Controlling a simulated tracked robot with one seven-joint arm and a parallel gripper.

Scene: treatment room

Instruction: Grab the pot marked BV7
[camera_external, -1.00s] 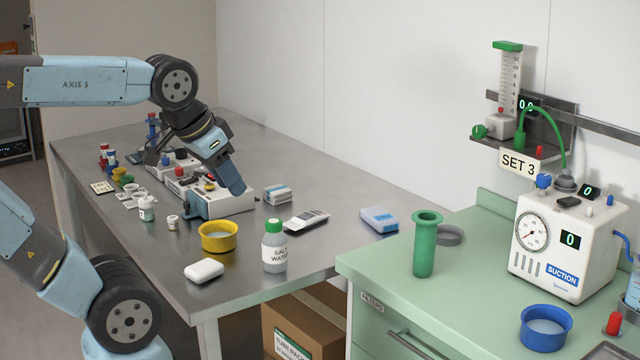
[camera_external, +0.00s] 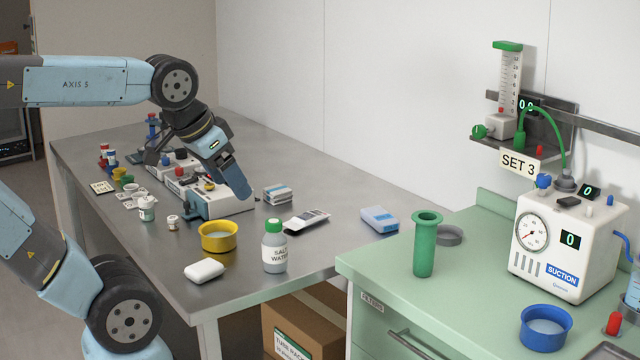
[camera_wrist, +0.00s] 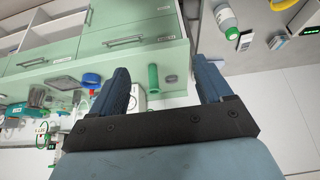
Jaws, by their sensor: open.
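No BV7 marking is legible in either view. On the steel table in the external view stand a small white pot with a green-tinged label (camera_external: 147,211) and a smaller white pot with a brownish band (camera_external: 172,223); their lettering is too small to read. My gripper (camera_external: 243,192) is above the table, to the right of both pots and over the front of a white and blue device. In the wrist view my gripper (camera_wrist: 160,84) is open, with nothing between its two blue fingers. That view looks past them toward the green counter.
A yellow bowl (camera_external: 217,240), the salt water bottle (camera_external: 274,250), a white rounded block (camera_external: 204,271) and a dark handheld device (camera_external: 306,221) stand near the pots. The white and blue device (camera_external: 215,204) is under my gripper.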

